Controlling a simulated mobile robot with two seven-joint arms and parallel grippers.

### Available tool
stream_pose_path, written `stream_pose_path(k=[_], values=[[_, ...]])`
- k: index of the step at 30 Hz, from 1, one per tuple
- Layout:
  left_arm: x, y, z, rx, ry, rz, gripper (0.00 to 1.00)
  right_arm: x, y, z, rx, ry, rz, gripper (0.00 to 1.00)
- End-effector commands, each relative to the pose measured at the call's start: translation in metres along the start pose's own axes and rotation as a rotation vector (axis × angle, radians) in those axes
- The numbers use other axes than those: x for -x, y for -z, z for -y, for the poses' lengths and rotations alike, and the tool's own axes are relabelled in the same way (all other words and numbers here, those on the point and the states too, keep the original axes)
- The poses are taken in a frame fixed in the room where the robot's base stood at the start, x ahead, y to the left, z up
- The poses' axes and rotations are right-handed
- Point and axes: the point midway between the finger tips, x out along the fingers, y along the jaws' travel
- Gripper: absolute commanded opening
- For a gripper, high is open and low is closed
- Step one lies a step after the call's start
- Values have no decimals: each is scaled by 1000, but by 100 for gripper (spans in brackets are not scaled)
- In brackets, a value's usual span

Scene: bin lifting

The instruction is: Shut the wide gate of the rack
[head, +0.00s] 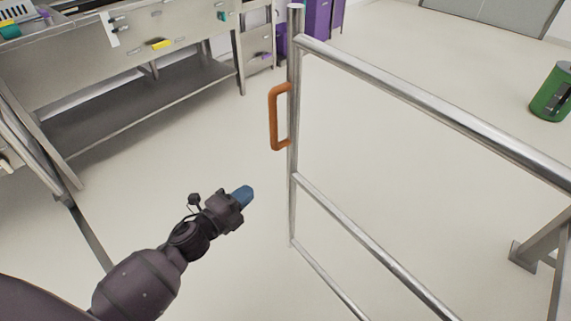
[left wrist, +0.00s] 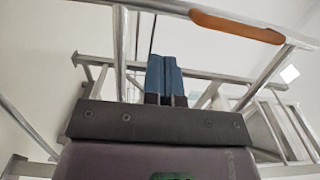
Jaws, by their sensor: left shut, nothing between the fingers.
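The wide gate (head: 420,100) is a frame of silver tubes standing across the right half of the head view. An orange handle (head: 275,117) is fixed to its upright end post; it also shows at the top of the left wrist view (left wrist: 237,26). My left gripper (head: 244,196) is left of the gate post and lower in the picture than the handle, apart from both. Its blue fingers (left wrist: 163,78) are shut with nothing between them. My right gripper is not in view.
A metal workbench (head: 150,60) with a lower shelf stands at the upper left. A green bin (head: 552,92) stands on the floor at the right, beyond the gate. Purple cabinets (head: 318,20) are at the back. The pale floor between bench and gate is clear.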

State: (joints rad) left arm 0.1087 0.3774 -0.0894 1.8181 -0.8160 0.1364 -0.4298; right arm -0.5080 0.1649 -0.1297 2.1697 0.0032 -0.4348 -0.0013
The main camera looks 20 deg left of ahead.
Motion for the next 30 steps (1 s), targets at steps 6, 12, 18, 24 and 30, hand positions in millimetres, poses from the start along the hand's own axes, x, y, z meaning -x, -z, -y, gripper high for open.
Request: stream_pose_path(k=[6, 12, 18, 24, 30], values=[[-23, 0, 2, -5, 4, -3, 0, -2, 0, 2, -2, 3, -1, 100], [-55, 0, 1, -1, 2, -2, 0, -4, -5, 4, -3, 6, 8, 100], [-87, 0, 0, -1, 1, -1, 0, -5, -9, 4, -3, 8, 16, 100], [-116, 0, -1, -2, -1, -1, 0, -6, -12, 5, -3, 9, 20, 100], [-133, 0, 0, 0, 0, 0, 0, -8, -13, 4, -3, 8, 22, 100]])
